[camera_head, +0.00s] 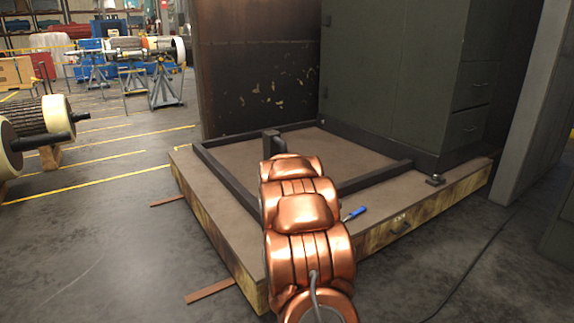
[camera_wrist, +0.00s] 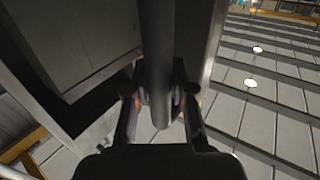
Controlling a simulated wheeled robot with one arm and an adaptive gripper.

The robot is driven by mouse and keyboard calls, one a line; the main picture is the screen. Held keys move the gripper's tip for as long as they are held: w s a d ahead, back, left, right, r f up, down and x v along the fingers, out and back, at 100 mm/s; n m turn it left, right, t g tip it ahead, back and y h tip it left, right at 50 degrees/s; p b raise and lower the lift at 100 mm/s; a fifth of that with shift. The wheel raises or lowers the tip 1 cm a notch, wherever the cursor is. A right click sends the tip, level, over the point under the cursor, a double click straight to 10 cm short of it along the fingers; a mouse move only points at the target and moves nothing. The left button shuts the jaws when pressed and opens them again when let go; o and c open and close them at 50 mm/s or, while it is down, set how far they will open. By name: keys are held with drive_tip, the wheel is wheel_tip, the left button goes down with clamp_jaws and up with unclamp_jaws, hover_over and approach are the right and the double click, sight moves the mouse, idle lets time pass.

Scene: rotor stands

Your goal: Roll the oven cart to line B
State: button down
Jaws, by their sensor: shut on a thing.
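My gripper (camera_wrist: 160,92) is shut on a dark round bar (camera_wrist: 158,45) in the wrist view, with one finger on each side of it. In the head view my copper arm reaches over a low platform (camera_head: 235,235) with worn yellow and black edges, and it hides my fingers and the held bar. A dark frame (camera_head: 225,182) lies on the platform, and a tall grey-green cabinet (camera_head: 400,75) stands at its back right. I cannot tell which of these belongs to the oven cart. No line B marking can be read.
A blue-handled tool (camera_head: 355,213) lies on the platform. A rusty dark panel (camera_head: 260,70) stands behind it. Rotors, one on the left (camera_head: 40,117), and blue stands (camera_head: 165,90) are at the left and back. A cable (camera_head: 470,265) crosses the floor at right.

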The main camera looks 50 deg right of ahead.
drive_tip(key=shift+s+d+r, duration=0.15)
drive_tip(key=shift+d, duration=0.1)
drive_tip(key=c, duration=1)
unclamp_jaws()
drive_tip(key=shift+v, duration=5.95)
drive_tip(key=shift+a, duration=0.1)
